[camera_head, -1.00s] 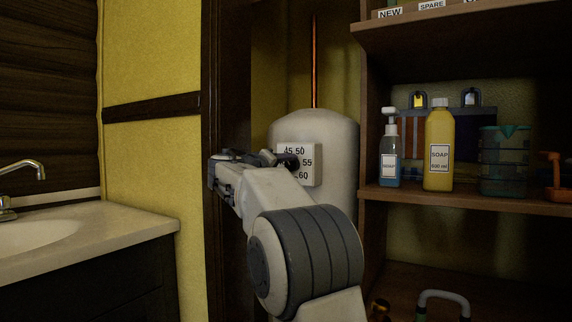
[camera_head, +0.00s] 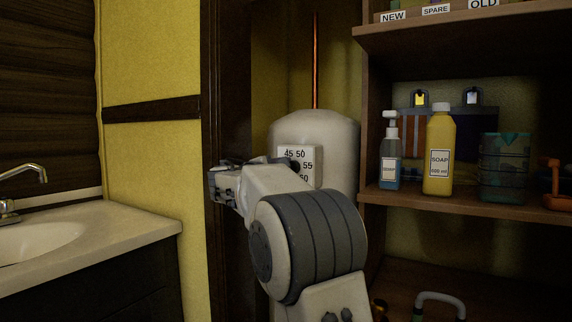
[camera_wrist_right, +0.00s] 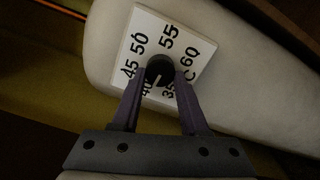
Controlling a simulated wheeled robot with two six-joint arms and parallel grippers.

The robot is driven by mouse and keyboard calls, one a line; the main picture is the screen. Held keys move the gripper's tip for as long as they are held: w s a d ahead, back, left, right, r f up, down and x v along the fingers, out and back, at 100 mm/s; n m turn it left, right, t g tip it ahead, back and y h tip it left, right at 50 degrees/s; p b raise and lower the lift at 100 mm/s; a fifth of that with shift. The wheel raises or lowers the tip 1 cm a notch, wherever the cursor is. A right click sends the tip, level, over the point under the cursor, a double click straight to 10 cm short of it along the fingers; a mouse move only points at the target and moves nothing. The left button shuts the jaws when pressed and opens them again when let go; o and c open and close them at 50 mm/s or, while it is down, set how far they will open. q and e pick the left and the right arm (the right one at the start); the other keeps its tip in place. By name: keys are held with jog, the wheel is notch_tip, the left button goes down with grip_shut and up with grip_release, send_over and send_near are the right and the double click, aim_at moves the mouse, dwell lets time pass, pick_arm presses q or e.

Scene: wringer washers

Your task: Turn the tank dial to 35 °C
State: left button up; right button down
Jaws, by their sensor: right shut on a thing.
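The white tank (camera_head: 340,140) stands behind my right arm in the head view. Its square number plate (camera_head: 312,154) shows 45, 50 and 55, with the lower part partly hidden by my arm. In the right wrist view, the dark round dial (camera_wrist_right: 160,68) sits mid-plate (camera_wrist_right: 154,28), its white pointer between 40 and 35, seemingly nearer 40. My right gripper (camera_wrist_right: 160,77) is shut on the dial, one finger on each side. In the head view, my right gripper (camera_head: 286,162) is at the plate, mostly hidden by its own wrist. My left gripper is not in view.
A wooden shelf (camera_head: 450,202) right of the tank holds a blue pump bottle (camera_head: 390,160), a yellow soap bottle (camera_head: 439,150) and a teal container (camera_head: 504,168). A sink counter (camera_head: 110,235) is at the left. A dark post (camera_head: 224,90) stands left of the tank.

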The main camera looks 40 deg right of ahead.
jog(key=shift+s+f+n+p, duration=0.1)
jog(key=shift+f+n+p, duration=0.05)
jog(key=shift+n+p, duration=1.95)
jog(key=shift+f+n+p, duration=0.1)
jog(key=shift+n+p, duration=1.15)
jog(key=shift+n, duration=1.55)
jog(key=shift+c, duration=2.1)
grip_release()
jog(key=p+v, duration=0.1)
jog(key=v, duration=0.9)
